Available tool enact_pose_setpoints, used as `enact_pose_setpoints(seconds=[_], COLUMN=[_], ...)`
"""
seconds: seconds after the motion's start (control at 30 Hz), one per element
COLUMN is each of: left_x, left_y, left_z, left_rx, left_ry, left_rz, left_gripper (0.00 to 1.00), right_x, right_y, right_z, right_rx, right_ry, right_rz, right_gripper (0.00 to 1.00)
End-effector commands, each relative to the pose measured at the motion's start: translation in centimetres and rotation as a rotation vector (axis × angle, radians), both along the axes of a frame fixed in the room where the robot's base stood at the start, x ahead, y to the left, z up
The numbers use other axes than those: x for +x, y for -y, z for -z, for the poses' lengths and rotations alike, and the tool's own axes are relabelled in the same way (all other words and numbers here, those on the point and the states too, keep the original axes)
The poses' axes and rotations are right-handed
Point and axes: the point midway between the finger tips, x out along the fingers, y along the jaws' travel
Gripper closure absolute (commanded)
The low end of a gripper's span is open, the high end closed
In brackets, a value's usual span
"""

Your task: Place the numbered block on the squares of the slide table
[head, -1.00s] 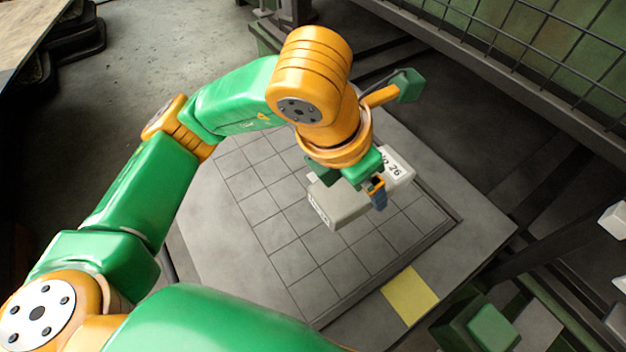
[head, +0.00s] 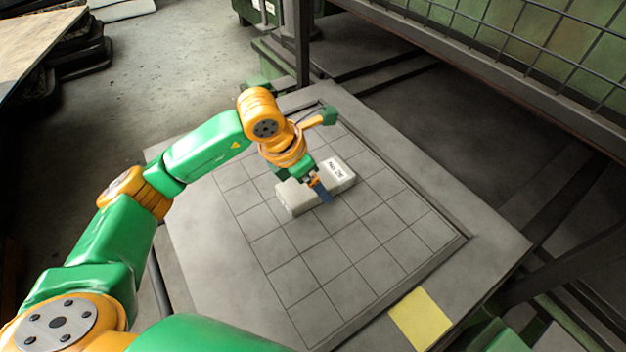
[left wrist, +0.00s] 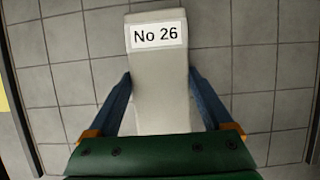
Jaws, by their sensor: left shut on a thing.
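The numbered block is a pale grey bar (head: 339,183) with a white "No 26" label; it also shows in the left wrist view (left wrist: 158,75). My left gripper (head: 316,187) is shut on the block across its middle, with blue fingers (left wrist: 162,105) on both sides. The block is over the far middle part of the slide table's grid of grey squares (head: 300,279). I cannot tell whether it touches the squares or hangs just above them. My right gripper is not in view.
A yellow square patch (head: 420,318) lies on the table's near right margin. A wire-mesh barrier (head: 500,50) and dark frame beams stand along the right and back. The near and right squares of the grid are bare.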

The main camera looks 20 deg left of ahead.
Motion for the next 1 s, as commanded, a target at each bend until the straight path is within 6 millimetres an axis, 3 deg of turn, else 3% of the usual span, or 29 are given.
enact_pose_setpoints(seconds=[0.03, 0.07, 0.1, 0.37, 0.73, 0.87, 1.0], left_x=[0.0, 0.0, 0.0, 0.0, -2.7, -3.4, -3.6], left_y=[0.0, 0.0, 0.0, 0.0, -2.2, -2.6, -2.8], left_z=[0.0, 0.0, 0.0, -0.4, -9.0, -10.8, -11.3], left_rx=[-0.001, 0.000, 0.000, -0.001, 0.000, -0.002, -0.001], left_ry=[0.002, 0.000, 0.000, 0.002, 0.005, 0.004, 0.001], left_rz=[0.000, 0.000, 0.000, 0.000, 0.000, 0.000, 0.000], left_gripper=[1.00, 0.10, 0.00, 0.00, 0.00, 0.00, 0.00], right_x=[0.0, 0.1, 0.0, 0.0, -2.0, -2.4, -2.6], right_y=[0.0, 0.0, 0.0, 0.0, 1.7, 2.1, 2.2], right_z=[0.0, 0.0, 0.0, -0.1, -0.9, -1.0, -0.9], right_rx=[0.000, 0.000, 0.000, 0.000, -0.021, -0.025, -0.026], right_ry=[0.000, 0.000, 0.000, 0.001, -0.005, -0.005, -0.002], right_rz=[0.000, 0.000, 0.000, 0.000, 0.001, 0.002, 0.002], right_gripper=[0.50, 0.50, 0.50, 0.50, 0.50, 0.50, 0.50])
